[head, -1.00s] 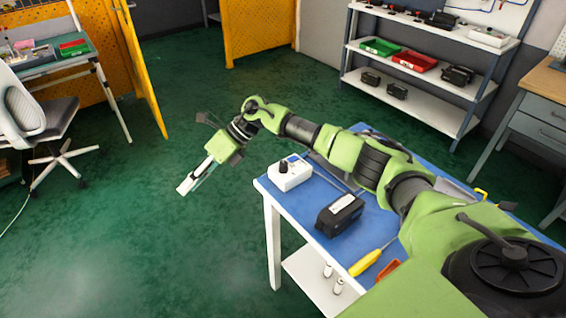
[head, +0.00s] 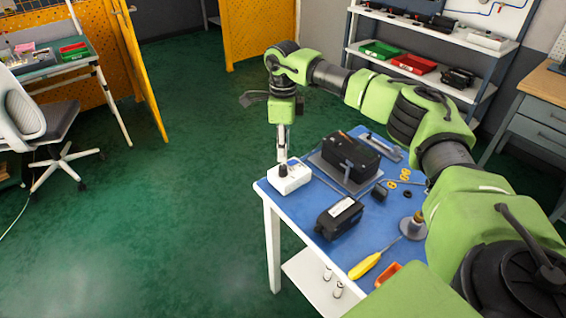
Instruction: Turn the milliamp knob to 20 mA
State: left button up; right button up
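The white box with the dark milliamp knob (head: 283,171) is the calibrator (head: 291,182); it sits at the far left corner of the blue-topped table. My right gripper (head: 282,158) points straight down just over the knob, its fingertips at or very near the knob's top. I cannot tell whether they touch it or how far apart they are. The knob's scale and pointer are too small to read. A black positioner box (head: 350,158) stands on a grey plate behind. My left gripper is not in view.
Shelves (head: 420,79) stand behind. The green floor left of the table is clear.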

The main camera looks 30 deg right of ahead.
aim_at(283, 167)
notch_tip(283, 167, down, 7)
jog(key=shift+r+p, duration=0.2)
jog(key=shift+p, duration=0.2)
grip_shut()
